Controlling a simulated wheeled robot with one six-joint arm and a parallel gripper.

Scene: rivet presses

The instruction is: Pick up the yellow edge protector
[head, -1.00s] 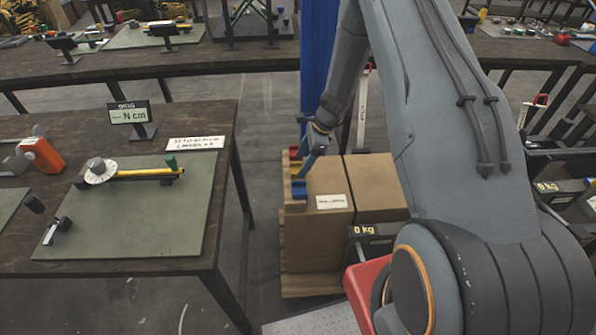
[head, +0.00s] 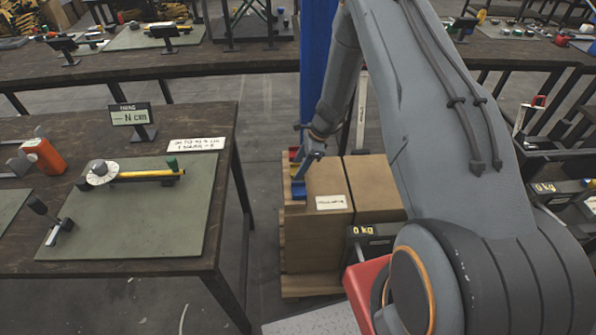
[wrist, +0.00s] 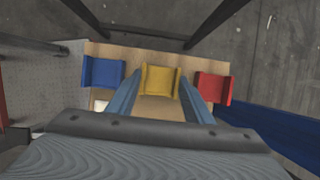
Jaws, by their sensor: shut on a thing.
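The yellow edge protector (wrist: 160,79) lies in the middle of the wrist view, on the edge of a cardboard box, between a blue edge protector (wrist: 102,72) and a red edge protector (wrist: 213,88). My gripper (wrist: 160,92) has one finger at each side of the yellow piece and is shut on it. The piece looks still at the level of its neighbours. In the head view my gripper (head: 305,170) is at the left edge of the box stack and hides the yellow piece. The blue protector shows just below it (head: 299,189).
The cardboard boxes (head: 369,187) stand on a wooden pallet (head: 305,286). A blue post (head: 317,60) rises just behind. A table (head: 225,195) with a torque wrench (head: 145,175) is at the left. A scale display (head: 368,234) is in front of the boxes.

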